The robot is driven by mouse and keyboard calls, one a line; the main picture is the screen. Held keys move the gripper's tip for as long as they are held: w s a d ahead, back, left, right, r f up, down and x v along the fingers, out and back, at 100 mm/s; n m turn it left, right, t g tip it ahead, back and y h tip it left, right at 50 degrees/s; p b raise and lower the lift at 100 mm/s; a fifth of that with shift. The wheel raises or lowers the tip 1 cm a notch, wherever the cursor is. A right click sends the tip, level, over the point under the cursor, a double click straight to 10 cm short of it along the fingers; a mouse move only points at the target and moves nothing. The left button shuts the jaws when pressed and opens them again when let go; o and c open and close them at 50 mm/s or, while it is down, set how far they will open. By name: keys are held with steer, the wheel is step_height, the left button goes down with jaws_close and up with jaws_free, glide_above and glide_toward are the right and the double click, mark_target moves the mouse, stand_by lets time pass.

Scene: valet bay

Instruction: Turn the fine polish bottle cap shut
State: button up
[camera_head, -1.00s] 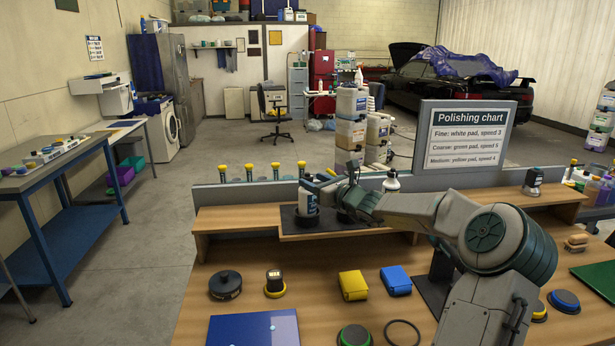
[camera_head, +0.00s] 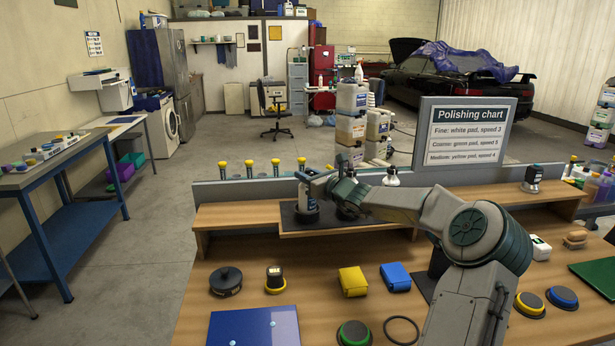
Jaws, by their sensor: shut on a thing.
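A bottle with a dark blue and white label (camera_head: 307,201) stands upright in a dark round holder on the black mat (camera_head: 288,217) on the raised shelf. Its label is too small to read. My gripper (camera_head: 306,180) reaches it from the right and is shut on the cap at the bottle's top. The fingers hide the cap, so how far it is turned does not show. Another white-topped bottle (camera_head: 391,178) stands behind my arm, partly hidden.
The polishing chart (camera_head: 467,130) stands behind the shelf, right of the gripper. Several yellow-capped items (camera_head: 275,165) line the back edge. Below are a black disc (camera_head: 226,281), a yellow block (camera_head: 353,281), a blue block (camera_head: 395,277) and a blue panel (camera_head: 253,329).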

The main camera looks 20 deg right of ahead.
steer(key=shift+f+h+b, duration=0.3)
steer(key=shift+b, duration=0.75)
steer(key=m+h+b, duration=0.3)
steer(key=h+b, duration=0.1)
steer(key=b, duration=0.9)
steer(key=shift+f+t+b, duration=0.15)
steer(key=shift+t+b, duration=0.25)
steer(key=m+h+b, duration=0.1)
steer(key=h+b, duration=0.1)
steer(key=b, duration=0.3)
steer(key=shift+m+h+b, duration=0.5)
steer(key=shift+h+b, duration=0.1)
steer(key=shift+b, duration=0.25)
steer(key=shift+r, duration=0.25)
steer(key=o, duration=1)
steer(key=shift+c, duration=0.2)
steer(key=shift+r, duration=0.15)
